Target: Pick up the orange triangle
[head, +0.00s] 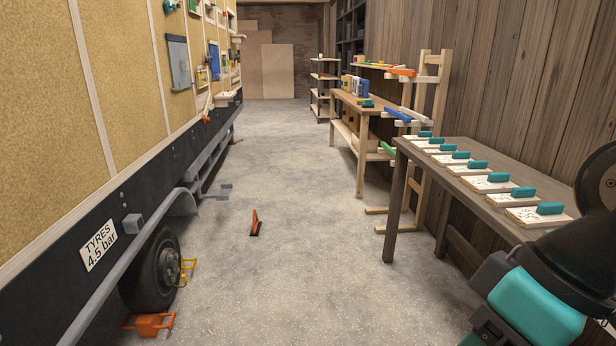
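A small orange triangle (254,221) stands upright on the grey floor in the middle of the head view, between the trailer and the tables. It is seen nearly edge-on, so it looks narrow, and it has a dark foot. Nothing touches it. Part of my arm, black and teal, shows at the lower right corner. My gripper itself is not in view.
The trailer's wheel (152,268) is at the left, with an orange clamp-like thing (150,324) on the floor before it. A dark table (410,158) with several boards stands at right. A shelf bench (372,104) is behind. The floor between is clear.

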